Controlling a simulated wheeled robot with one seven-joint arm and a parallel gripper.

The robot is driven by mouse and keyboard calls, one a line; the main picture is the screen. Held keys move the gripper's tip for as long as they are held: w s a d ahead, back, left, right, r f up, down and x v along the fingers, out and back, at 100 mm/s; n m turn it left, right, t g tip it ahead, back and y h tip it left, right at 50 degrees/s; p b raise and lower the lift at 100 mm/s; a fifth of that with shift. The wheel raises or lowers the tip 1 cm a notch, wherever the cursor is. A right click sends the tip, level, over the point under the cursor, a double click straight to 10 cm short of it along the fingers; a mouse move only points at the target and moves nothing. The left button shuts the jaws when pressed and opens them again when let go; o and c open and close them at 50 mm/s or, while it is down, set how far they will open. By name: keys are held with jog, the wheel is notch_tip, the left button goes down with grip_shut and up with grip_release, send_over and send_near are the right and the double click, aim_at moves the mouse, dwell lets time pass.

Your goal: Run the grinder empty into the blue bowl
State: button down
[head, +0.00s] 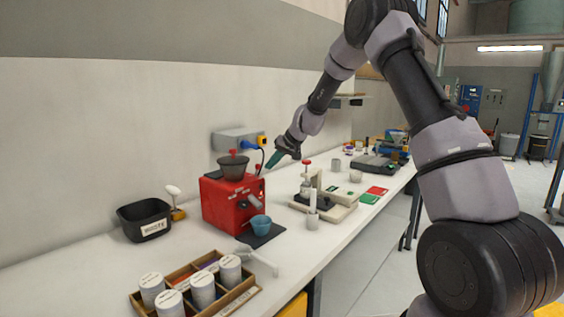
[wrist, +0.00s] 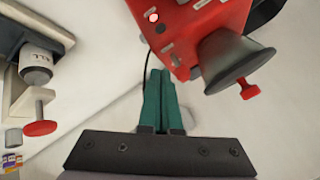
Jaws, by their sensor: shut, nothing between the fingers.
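The red grinder (head: 228,204) stands on the bench against the wall, with a dark hopper (head: 233,166) on top that has a red knob. The blue bowl (head: 261,223) sits upright on a dark mat below the grinder's front spout. My gripper (head: 272,164) has green fingers, shut and empty, to the right of the grinder and above the bench. The fingertips appear close to that side; contact cannot be told. The hopper's contents are hidden.
A press (head: 318,196) stands right of the grinder. A wall socket box (head: 236,140) with a blue plug is behind. A black waste bin (head: 144,219) is at left, and a wooden rack of jars (head: 240,290) is in front. Bench space between is narrow.

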jog(key=shift+a, duration=0.55)
jog(key=shift+w+a+r, duration=0.1)
jog(key=shift+a+r, duration=0.05)
jog(key=shift+w+a+r+g+h, duration=0.2)
jog(key=shift+w+r+g+h, duration=0.05)
jog(key=shift+g+h, duration=0.3)
jog(key=w+a+g+h, duration=0.1)
jog(key=w+a+r+g+h, duration=0.1)
jog(key=g+h, duration=0.1)
jog(key=shift+w, duration=0.1)
jog(key=shift+r, duration=0.1)
dwell(0.5)
jog(key=shift+r, duration=0.75)
